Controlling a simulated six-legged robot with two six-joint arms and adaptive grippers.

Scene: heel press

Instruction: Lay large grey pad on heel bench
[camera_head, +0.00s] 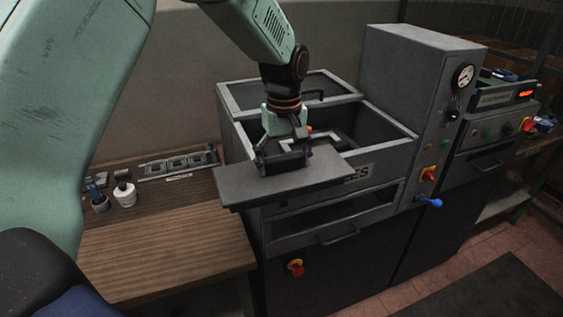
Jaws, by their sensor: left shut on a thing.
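The large grey pad (240,187) is a flat dark-grey slab, held roughly level. My left gripper (284,160) is shut on it, over the middle of the pad. The pad is in front of the grey press cabinet (385,137) and covers part of its front wall and lettering. I cannot tell how far the pad is from the cabinet. A wooden-topped bench (170,255) stands left of the cabinet; whether it is the heel bench I cannot tell. My right gripper is not in view.
On the bench stand a white bottle (125,193), a dark cup with tools (99,203) and a grey slotted rack (178,164). The bench's front part is clear. A tall grey housing with a gauge (463,76) rises at the right. A blue-handled lever (430,202) sticks out in front.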

